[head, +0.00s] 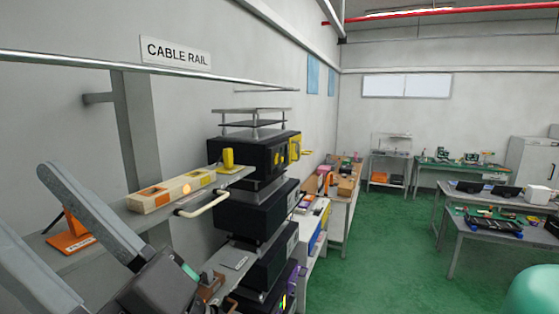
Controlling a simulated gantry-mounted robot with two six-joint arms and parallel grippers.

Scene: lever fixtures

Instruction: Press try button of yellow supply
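A black box with a yellow front panel (294,149) stands on the upper level of the rack, seen at a steep angle. I take it for the yellow supply, and its try button cannot be made out. A beige block with orange and yellow patches (171,192) lies on the shelf, with a small glowing amber spot (187,189). A yellow cylinder (228,159) stands behind it. My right gripper is not in view.
An orange labelled stand (71,240) is on the shelf by my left fingers. A pale handle bar (203,205) juts from the shelf edge. More black boxes (255,208) are stacked below. Benches (492,226) stand at the right, with open green floor between.

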